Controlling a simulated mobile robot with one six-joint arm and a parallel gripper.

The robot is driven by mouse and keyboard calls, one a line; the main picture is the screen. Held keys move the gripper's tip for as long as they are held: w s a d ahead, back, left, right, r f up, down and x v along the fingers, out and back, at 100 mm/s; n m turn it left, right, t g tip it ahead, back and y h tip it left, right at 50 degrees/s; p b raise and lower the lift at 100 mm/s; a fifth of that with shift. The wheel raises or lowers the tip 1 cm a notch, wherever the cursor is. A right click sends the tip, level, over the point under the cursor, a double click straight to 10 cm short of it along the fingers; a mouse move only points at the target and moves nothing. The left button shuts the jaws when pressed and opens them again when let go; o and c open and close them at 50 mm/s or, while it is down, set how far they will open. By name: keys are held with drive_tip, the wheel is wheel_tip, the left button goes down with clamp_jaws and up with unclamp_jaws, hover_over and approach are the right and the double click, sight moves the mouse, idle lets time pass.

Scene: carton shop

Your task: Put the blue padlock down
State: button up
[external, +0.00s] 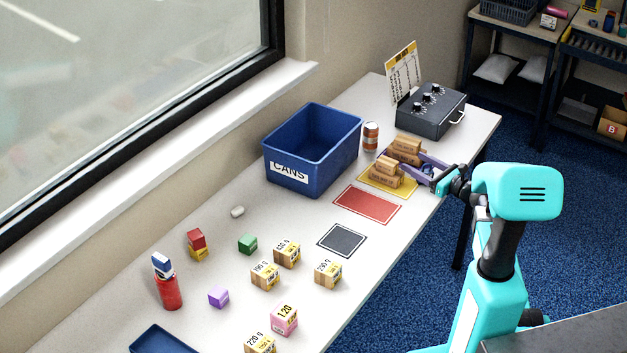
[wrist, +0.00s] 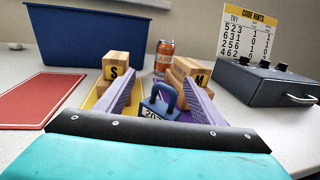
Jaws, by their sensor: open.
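The blue padlock (wrist: 161,104) stands upright with its shackle up, between the two purple fingers of my gripper (wrist: 158,86) in the wrist view. Its front carries a number, partly cut off by my gripper body. My gripper (external: 408,162) is open, with a gap on each side of the padlock. In the external view the padlock (external: 428,170) is a small blue patch between the fingers. Its underside is hidden, so I cannot tell exactly what it rests on.
An orange can (external: 371,136) stands behind the blocks. A blue CANS bin (external: 312,160) is to the left, and a dark box with knobs (external: 432,112) is to the right. Red (external: 367,206) and dark (external: 342,240) mats lie clear. Several small cartons stand toward the front.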

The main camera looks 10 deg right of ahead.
drive_tip(key=shift+s+r, duration=0.15)
drive_tip(key=shift+r, duration=0.15)
drive_tip(key=v, duration=0.8)
drive_tip(key=shift+s+d+f+b, duration=0.1)
drive_tip(key=shift+d+b, duration=0.05)
drive_tip(key=shift+b, duration=0.25)
drive_tip(key=shift+s+d+p, duration=0.25)
drive_tip(key=shift+p, duration=0.05)
drive_tip(key=shift+d+p, duration=0.1)
drive_tip(key=shift+p, duration=0.55)
drive_tip(key=shift+s+d+p, duration=0.25)
drive_tip(key=shift+s+p, duration=0.1)
drive_tip(key=shift+p, duration=0.8)
drive_tip(key=p, duration=0.2)
drive_tip(key=s+p, duration=0.1)
drive_tip(key=p, duration=0.1)
drive_tip(key=shift+s+d, duration=0.15)
drive_tip(key=shift+d, duration=0.2)
drive_tip(key=shift+s+p, duration=0.15)
drive_tip(key=shift+p, duration=0.4)
